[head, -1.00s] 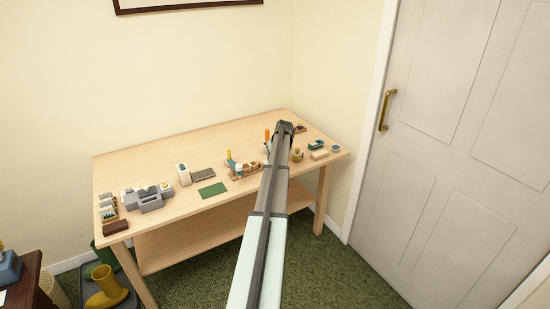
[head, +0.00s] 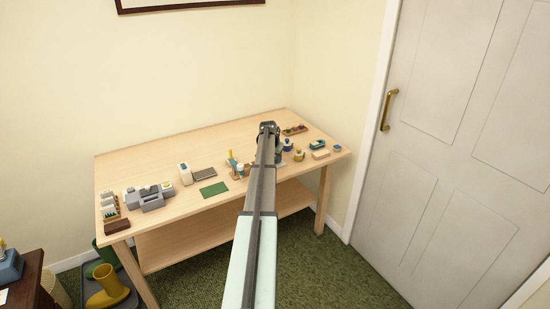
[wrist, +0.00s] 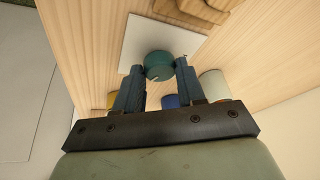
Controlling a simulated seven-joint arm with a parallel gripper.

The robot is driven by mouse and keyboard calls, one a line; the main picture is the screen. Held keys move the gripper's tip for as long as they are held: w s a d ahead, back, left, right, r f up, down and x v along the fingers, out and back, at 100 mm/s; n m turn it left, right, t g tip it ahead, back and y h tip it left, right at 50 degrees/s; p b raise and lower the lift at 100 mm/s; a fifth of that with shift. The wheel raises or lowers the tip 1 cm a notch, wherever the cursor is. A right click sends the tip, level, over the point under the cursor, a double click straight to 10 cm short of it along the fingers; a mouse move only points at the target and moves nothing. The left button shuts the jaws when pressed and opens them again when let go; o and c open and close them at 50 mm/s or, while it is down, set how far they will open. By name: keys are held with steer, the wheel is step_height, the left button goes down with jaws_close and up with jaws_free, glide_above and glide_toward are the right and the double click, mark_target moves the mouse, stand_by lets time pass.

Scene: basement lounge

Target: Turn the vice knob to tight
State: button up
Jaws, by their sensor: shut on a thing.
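My gripper (head: 268,127) is over the back right part of the workbench in the head view, and my arm hides what lies beneath it. In the wrist view the two fingers of my gripper (wrist: 159,70) are closed on the sides of a round teal knob-like piece (wrist: 160,60). A flat white square plate (wrist: 145,38) shows behind this piece. I cannot tell whether the piece is the vice knob or which way it is set. A blocky grey device (head: 151,200) stands at the left of the bench; I cannot tell whether it is a vice.
The wooden workbench (head: 180,145) has free room at the back. A green mat (head: 213,189), a white box (head: 185,173) and a teal item (head: 318,144) lie on it. In the wrist view a blue item (wrist: 170,101) and a pale cylinder (wrist: 213,86) are close to my fingers.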

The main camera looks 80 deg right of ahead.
steer(key=shift+w+m, duration=0.1)
steer(key=shift+m, duration=0.5)
steer(key=o, duration=1)
steer(key=shift+o, duration=0.2)
steer(key=v, duration=1.3)
steer(key=shift+w+r, duration=0.3)
steer(key=shift+r, duration=0.05)
